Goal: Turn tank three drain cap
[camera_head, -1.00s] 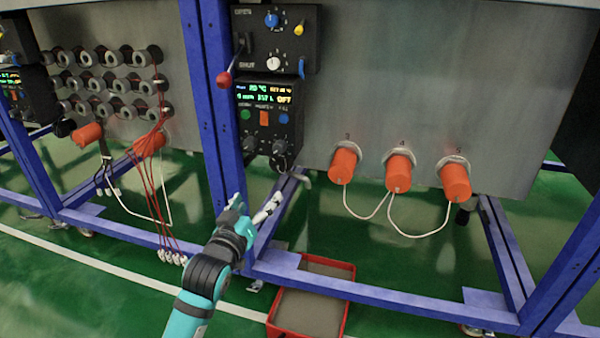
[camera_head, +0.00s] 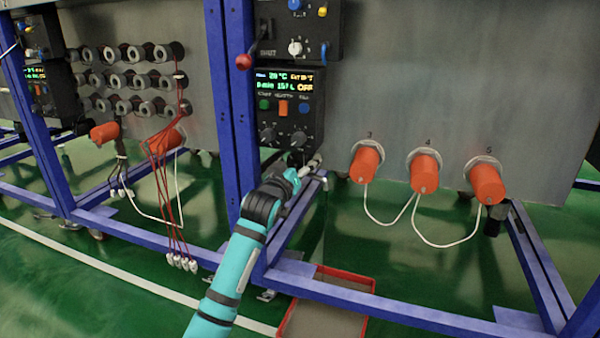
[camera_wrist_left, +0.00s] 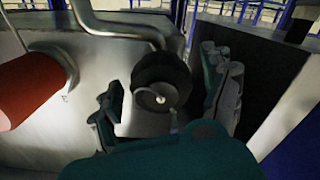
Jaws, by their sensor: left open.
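The orange drain cap under the number 3 (camera_head: 366,163) sits on the tank wall. Caps 4 (camera_head: 425,171) and 5 (camera_head: 487,182) are to its right. My left gripper (camera_head: 297,176) is below the control panel, to the left of cap 3 and apart from it. In the left wrist view my left gripper (camera_wrist_left: 165,112) is open, with a round black fitting (camera_wrist_left: 160,82) with a pale centre between or just beyond its fingers. An orange cap (camera_wrist_left: 32,88) is at the left edge of that view, outside the fingers. My right gripper is not in view.
The control panel (camera_head: 291,104) with knobs hangs above my gripper beside a blue post (camera_head: 235,110). White cords (camera_head: 455,243) loop between the caps. A metal pipe (camera_wrist_left: 115,30) bends near the fitting. A red-edged tray (camera_head: 322,318) is on the green floor.

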